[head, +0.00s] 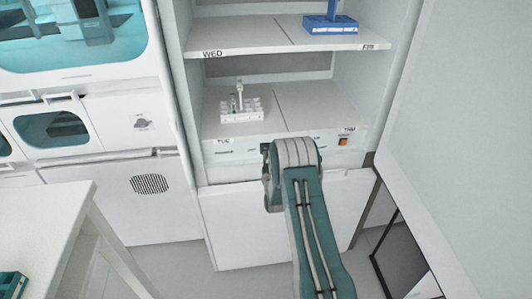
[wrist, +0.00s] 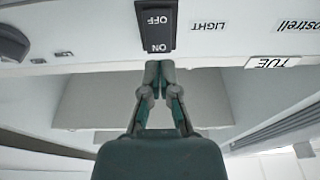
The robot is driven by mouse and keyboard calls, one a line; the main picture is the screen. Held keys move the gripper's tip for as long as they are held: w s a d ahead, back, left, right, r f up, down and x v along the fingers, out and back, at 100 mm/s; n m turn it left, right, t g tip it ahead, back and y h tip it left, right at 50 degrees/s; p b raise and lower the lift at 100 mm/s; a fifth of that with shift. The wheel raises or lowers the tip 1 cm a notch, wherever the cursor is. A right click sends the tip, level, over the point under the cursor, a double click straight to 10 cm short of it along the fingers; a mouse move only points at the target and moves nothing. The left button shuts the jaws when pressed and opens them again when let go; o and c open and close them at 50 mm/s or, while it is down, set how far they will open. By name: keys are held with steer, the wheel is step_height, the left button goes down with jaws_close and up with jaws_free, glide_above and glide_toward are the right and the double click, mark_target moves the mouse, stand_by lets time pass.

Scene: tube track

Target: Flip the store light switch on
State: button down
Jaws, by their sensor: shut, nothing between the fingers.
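The black light switch (wrist: 156,27) is at the top of the wrist view, on a white panel. It is marked OFF and ON, and the lettering LIGHT beside it appears upside down. The ON end is the lower one in this view, nearest my gripper. Which end is pressed in, I cannot tell. My gripper (wrist: 159,66) is shut and empty, its fingertips just below the ON end; whether they touch it, I cannot tell. In the head view my arm reaches to the panel under the lower shelf and hides the gripper.
A white rack (head: 242,116) with a tube stands on the lower shelf (head: 300,108), left side. A blue rack (head: 331,25) stands on the upper shelf. An orange switch (head: 343,141) is on the panel's right. A large white door (head: 460,120) is at right, a white table (head: 40,220) at lower left.

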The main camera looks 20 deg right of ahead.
mark_target(265, 150)
steer(key=shift+x, duration=1)
steer(key=shift+w, duration=0.1)
steer(key=shift+w+d+r+g, duration=0.1)
steer(key=shift+w+r+g, duration=0.1)
steer(key=shift+g, duration=0.1)
steer(key=shift+f, duration=0.1)
